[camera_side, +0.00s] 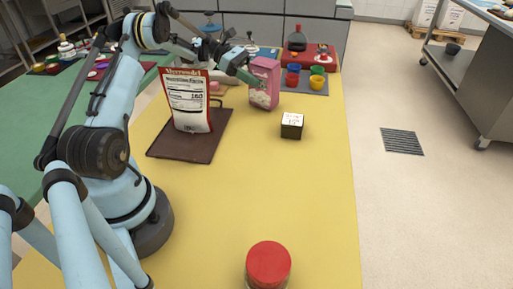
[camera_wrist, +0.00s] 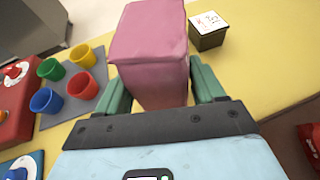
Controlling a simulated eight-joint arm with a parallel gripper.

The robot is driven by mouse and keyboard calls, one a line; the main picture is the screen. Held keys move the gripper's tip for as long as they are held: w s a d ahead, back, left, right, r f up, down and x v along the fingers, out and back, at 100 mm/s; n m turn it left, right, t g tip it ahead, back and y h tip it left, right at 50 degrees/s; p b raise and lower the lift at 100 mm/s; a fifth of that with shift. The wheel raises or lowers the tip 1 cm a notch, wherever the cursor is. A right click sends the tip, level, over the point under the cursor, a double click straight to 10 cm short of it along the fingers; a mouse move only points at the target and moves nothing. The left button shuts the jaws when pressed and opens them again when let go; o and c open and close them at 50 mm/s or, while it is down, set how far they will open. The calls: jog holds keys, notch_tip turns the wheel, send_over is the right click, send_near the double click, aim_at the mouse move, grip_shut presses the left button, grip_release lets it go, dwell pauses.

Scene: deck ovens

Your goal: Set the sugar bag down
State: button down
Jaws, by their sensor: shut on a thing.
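The pink bag (camera_side: 265,83), which I take to be the sugar bag, is upright beyond the brown board on the yellow table (camera_side: 250,190). It also fills the upper middle of the wrist view (camera_wrist: 152,50). My gripper (camera_side: 254,78) reaches it from the left in the side view. Its green fingers lie on both sides of the bag in the wrist view (camera_wrist: 160,88), shut on it. The bag's base is at or just above the table; I cannot tell whether it touches.
A small dark box with a white top (camera_side: 292,125) stands right of the bag. Colored cups on a grey mat (camera_side: 312,89) are behind. A red-and-white packet (camera_side: 188,100) stands on a brown board (camera_side: 200,152). A red-lidded jar (camera_side: 268,264) is in front. The table's middle is clear.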

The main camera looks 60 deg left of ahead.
jog(key=shift+f, duration=0.25)
jog(key=shift+f, duration=0.1)
jog(key=shift+c, duration=0.6)
grip_release()
jog(key=shift+f, duration=0.1)
